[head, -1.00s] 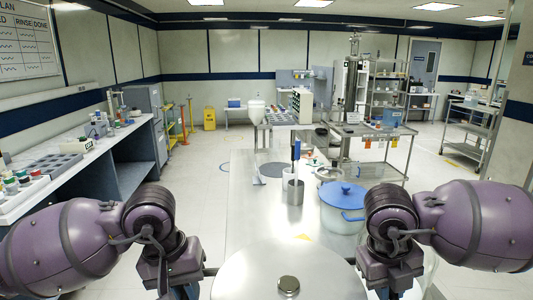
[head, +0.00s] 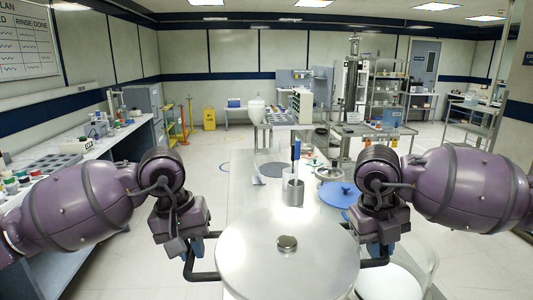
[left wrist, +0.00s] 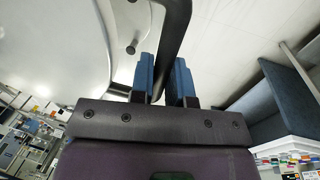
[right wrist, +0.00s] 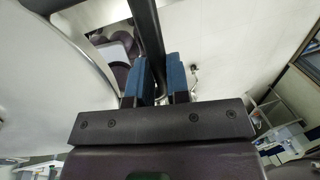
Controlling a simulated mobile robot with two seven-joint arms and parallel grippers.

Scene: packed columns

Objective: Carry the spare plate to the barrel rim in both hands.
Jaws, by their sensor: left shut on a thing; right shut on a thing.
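The spare plate (head: 287,272) is a round silver disc with a central knob and a dark bar handle on each side, held roughly level in the head view. My left gripper (head: 190,250) is shut on its left handle; the blue fingers close around the dark bar in the left wrist view (left wrist: 167,80). My right gripper (head: 380,250) is shut on the right handle, also seen in the right wrist view (right wrist: 160,78). A clear-walled round vessel with a white inside (head: 400,283) shows at lower right, perhaps the barrel; the plate and right arm partly hide it.
A cluttered side bench (head: 60,165) runs along the left.

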